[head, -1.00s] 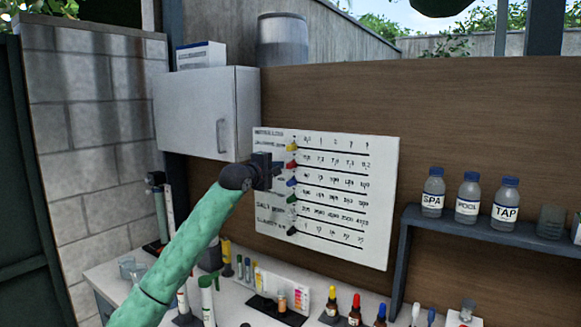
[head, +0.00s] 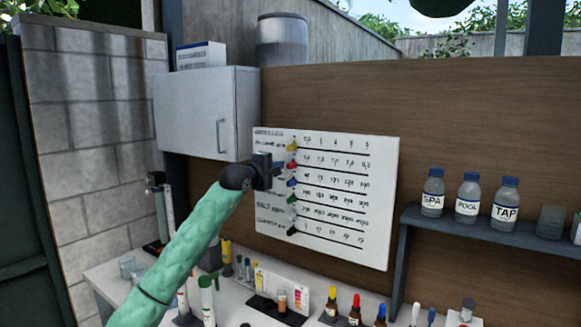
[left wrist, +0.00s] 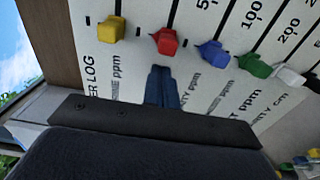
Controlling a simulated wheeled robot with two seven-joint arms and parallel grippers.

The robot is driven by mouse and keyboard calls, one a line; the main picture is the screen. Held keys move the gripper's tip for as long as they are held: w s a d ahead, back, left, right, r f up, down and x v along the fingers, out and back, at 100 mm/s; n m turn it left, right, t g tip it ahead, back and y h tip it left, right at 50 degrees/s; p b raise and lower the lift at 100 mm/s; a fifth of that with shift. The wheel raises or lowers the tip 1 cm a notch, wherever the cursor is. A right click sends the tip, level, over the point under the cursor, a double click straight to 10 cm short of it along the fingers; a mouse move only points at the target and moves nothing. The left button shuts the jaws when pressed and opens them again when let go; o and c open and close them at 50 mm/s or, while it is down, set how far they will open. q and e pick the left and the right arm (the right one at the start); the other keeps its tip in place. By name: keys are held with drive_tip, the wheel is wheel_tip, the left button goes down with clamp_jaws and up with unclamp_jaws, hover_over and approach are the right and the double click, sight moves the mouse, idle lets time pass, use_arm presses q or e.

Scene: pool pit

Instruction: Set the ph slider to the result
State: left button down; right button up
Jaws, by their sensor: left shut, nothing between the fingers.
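The white log board (head: 345,190) hangs on the brown wall, with ruled rows and coloured sliders at their left ends. The red slider (head: 291,164), second from the top, sits left of its row's numbers; it also shows in the left wrist view (left wrist: 166,42). I take it as the ph slider, but its label is hidden or unreadable. My left gripper (head: 281,170) is shut and empty, just left of the red slider; in the left wrist view its fingertips (left wrist: 161,76) lie just below that slider. I cannot tell if they touch it. My right gripper is out of view.
Yellow (left wrist: 111,29), blue (left wrist: 212,53) and green (left wrist: 254,66) sliders sit close on both sides of the red one. A white cabinet (head: 190,113) is at the upper left. Bottles, droppers and a colour comparator (head: 280,295) crowd the counter below. A shelf (head: 480,232) stands right.

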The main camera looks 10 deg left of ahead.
use_arm(q)
drive_tip(key=shift+s+d+b, duration=0.6)
drive_tip(key=shift+d+b, duration=0.1)
drive_tip(key=shift+d, duration=1)
drive_tip(key=shift+s+d+b, duration=0.6)
drive_tip(key=shift+d+b, duration=0.1)
drive_tip(key=shift+d, duration=1)
drive_tip(key=shift+s+d+b, duration=0.6)
drive_tip(key=shift+d+b, duration=0.1)
drive_tip(key=shift+d, duration=1)
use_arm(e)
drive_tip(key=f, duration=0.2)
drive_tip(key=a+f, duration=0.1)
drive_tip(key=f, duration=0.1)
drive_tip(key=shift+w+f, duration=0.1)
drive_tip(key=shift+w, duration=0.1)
use_arm(q)
drive_tip(key=shift+a, duration=0.1)
drive_tip(key=shift+w+a+b, duration=0.25)
drive_tip(key=shift+a+b, duration=0.3)
drive_tip(key=shift+a, duration=0.1)
drive_tip(key=b+v, duration=0.4)
drive_tip(key=v, duration=0.3)
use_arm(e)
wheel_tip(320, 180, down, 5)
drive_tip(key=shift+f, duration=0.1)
